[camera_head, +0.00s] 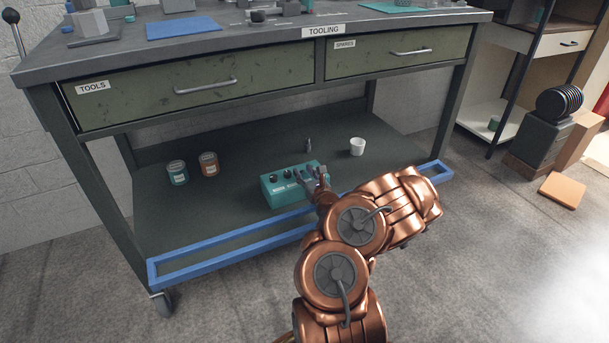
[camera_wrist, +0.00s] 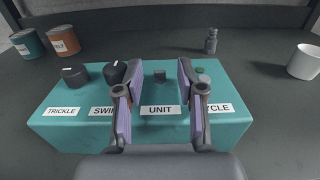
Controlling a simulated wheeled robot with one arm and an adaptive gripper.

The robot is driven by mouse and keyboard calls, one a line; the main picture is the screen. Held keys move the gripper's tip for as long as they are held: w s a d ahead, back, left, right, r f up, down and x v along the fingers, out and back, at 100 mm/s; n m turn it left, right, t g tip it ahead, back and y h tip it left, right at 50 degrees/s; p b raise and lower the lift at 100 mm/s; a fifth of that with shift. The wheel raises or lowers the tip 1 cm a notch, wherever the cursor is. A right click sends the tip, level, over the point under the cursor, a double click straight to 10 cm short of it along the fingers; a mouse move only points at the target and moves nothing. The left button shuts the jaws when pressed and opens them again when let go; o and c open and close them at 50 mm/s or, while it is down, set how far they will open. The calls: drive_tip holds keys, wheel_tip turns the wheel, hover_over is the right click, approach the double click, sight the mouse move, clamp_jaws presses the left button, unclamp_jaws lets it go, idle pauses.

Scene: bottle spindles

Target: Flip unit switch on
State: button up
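A teal control box (camera_head: 283,186) sits on the lower shelf of the workbench. In the wrist view the box (camera_wrist: 70,107) carries labels that read TRICKLE (camera_wrist: 63,112), SWI... partly hidden, UNIT (camera_wrist: 160,111) and one ending in CYCLE, partly hidden. A small dark switch (camera_wrist: 159,76) stands behind the UNIT label, between my fingers in the picture. Its on or off position is unclear. My gripper (camera_wrist: 157,92) is open above the box, one finger on each side of the UNIT label, with nothing held. It also shows in the head view (camera_head: 318,178).
Two cans (camera_head: 178,172), a small dark bottle (camera_head: 308,145) and a white cup (camera_head: 357,146) stand on the shelf. A blue rim (camera_head: 230,246) edges the shelf; drawers (camera_head: 190,86) hang above.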

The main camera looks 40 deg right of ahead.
clamp_jaws()
idle(0.3)
